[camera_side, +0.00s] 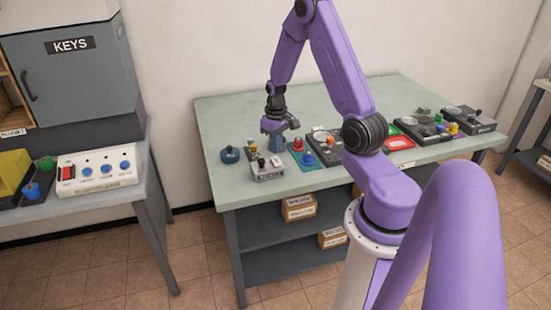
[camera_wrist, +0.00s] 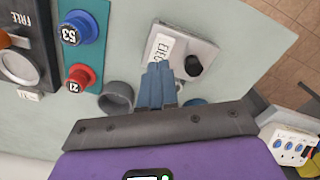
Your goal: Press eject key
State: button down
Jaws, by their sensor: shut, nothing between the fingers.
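A small light-grey box (camera_wrist: 205,45) carries a white label (camera_wrist: 163,48) reading "EJEC…", its end hidden by my fingers, and a black knob (camera_wrist: 193,65). The same box (camera_side: 268,169) sits near the front left edge of the table in the side view. My gripper (camera_wrist: 157,68) is shut and empty, its blue-grey fingertips together over the box's edge, next to the label and left of the knob. I cannot tell whether they touch the box. In the side view my gripper (camera_side: 277,143) points down just behind the box. No separate key face is clear.
A grey cup (camera_wrist: 116,97) stands close left of my fingers, beside a teal plate with a blue knob (camera_wrist: 78,28) and a red knob (camera_wrist: 80,77). A blue round object (camera_side: 230,155) is left of the box. Bare tabletop (camera_side: 225,120) lies behind.

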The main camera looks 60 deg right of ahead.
aim_at(275, 161)
notch_tip(275, 161, up, 4)
jog(key=shift+f, duration=0.1)
dwell(0.4)
jog(key=s+a+r+n, duration=0.2)
jog(key=a+r+n, duration=0.2)
jog(key=a, duration=0.7)
jog(key=s+a+r+n, duration=0.2)
jog(key=a+r+n, duration=0.2)
jog(key=a, duration=0.7)
jog(key=s+a+r+n, duration=0.2)
jog(key=s+a+n, duration=0.1)
jog(key=s, duration=0.5)
jog(key=s+a+r+n, duration=0.2)
jog(key=s+a+n, duration=0.2)
jog(key=s, duration=0.5)
jog(key=shift+s+a+n, duration=0.25)
jog(key=shift+a+n, duration=0.05)
jog(key=shift+a, duration=0.1)
